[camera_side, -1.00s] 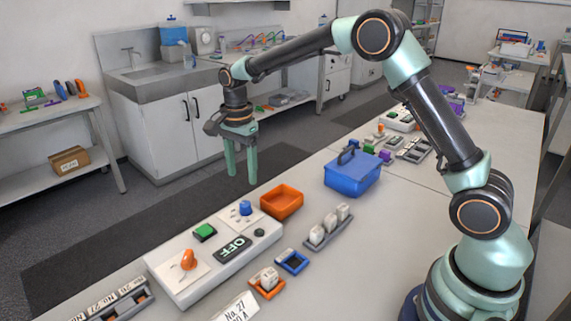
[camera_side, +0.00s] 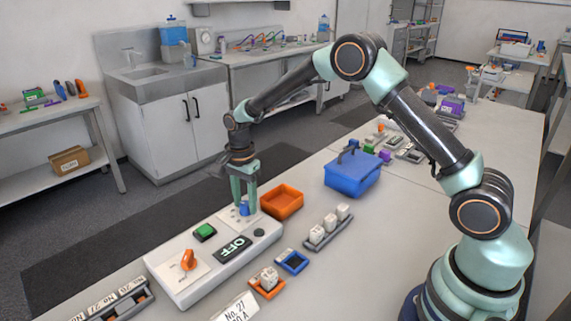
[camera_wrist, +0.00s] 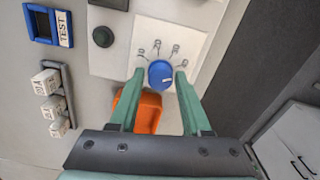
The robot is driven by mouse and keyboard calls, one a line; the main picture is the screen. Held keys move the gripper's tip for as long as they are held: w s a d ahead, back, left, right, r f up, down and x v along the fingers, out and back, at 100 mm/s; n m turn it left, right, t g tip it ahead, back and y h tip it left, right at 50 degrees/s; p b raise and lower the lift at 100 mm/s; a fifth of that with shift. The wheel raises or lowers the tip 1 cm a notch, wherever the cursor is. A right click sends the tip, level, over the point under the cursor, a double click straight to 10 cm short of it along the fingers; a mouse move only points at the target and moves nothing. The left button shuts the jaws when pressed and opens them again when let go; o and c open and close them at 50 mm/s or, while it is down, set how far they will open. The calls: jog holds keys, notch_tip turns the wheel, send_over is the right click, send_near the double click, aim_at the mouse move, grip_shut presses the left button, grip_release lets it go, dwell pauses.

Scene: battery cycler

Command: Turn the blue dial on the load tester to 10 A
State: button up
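The load tester (camera_side: 181,284) is a white box with a display (camera_side: 233,248) that reads OFF. Its blue dial (camera_side: 244,209) sits on a white plate at the far end. In the wrist view the dial (camera_wrist: 160,73) has a small pale mark near its lower right edge. My gripper (camera_side: 244,206) points down over the dial. In the wrist view my gripper (camera_wrist: 160,72) is open, with one green finger on each side of the dial and a slim gap visible on both sides.
An orange tray (camera_side: 282,203) stands close beyond the dial. The tester also has a green button (camera_side: 205,232) and an orange knob (camera_side: 188,260). A blue toolbox (camera_side: 352,174), a rack of white blocks (camera_side: 329,228) and a blue holder (camera_side: 292,262) stand to the right.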

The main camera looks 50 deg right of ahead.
grip_shut()
jog(key=shift+n, duration=0.3)
jog(key=n, duration=1)
jog(key=shift+r, duration=0.1)
jog(key=n, duration=1.3)
jog(key=shift+w+n, duration=0.1)
jog(key=shift+n, duration=0.2)
